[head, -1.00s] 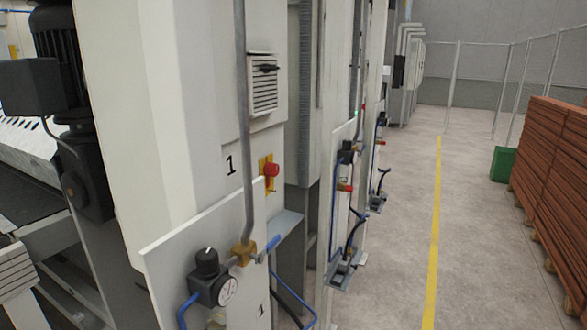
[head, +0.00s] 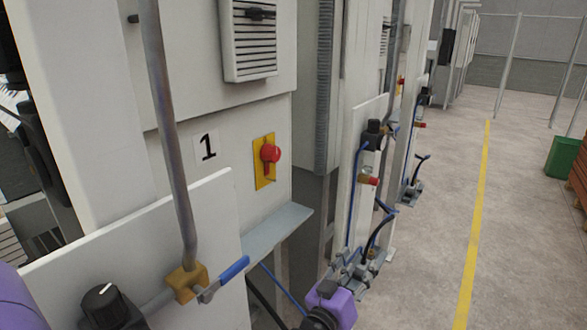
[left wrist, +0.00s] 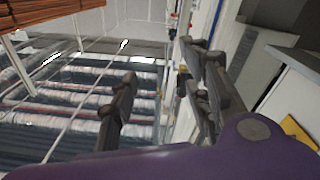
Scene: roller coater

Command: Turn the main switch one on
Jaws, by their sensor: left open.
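The main switch one is a red knob (head: 270,153) on a yellow plate (head: 264,172), beside the black "1" label (head: 206,147) on the white cabinet. My left gripper shows in part at the bottom of the head view (head: 322,317), below and right of the switch and apart from it. Its fingers are not clear there. In the left wrist view the two dark fingers (left wrist: 158,64) are spread with nothing between them. A yellow patch (left wrist: 299,134) lies at that view's right edge; I cannot tell if it is the switch plate. My right gripper is out of view.
A grey pipe (head: 168,130) runs down left of the switch to a brass valve with a blue lever (head: 232,271). A grey ledge (head: 275,231) juts out below the switch. Similar panels stand farther back. The floor (head: 420,260) at right is clear up to a green bin (head: 562,157).

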